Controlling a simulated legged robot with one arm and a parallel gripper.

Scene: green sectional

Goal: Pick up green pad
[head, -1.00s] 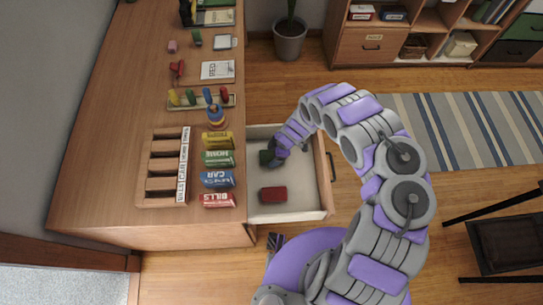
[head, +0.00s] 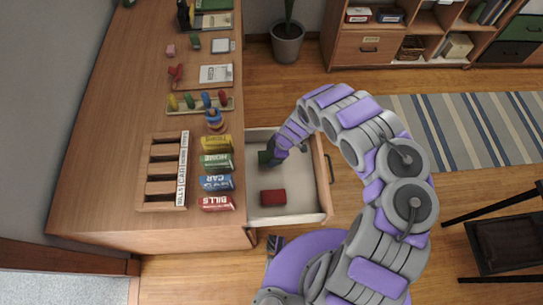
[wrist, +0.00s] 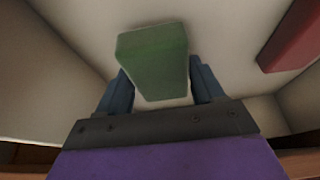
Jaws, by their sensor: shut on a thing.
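The green pad (wrist: 153,58) is a small block between the two blue fingers of my gripper (wrist: 160,88) in the wrist view. The fingers are shut on its sides. In the head view the green pad (head: 264,158) shows at the left of my gripper (head: 271,156), inside the open drawer (head: 298,212). Much of the pad is hidden there by the gripper. I cannot tell whether it touches the drawer floor.
The desk (head: 110,130) to the left holds a wooden sorter (head: 160,190) and several labelled coloured packets. Drawer walls surround my gripper.

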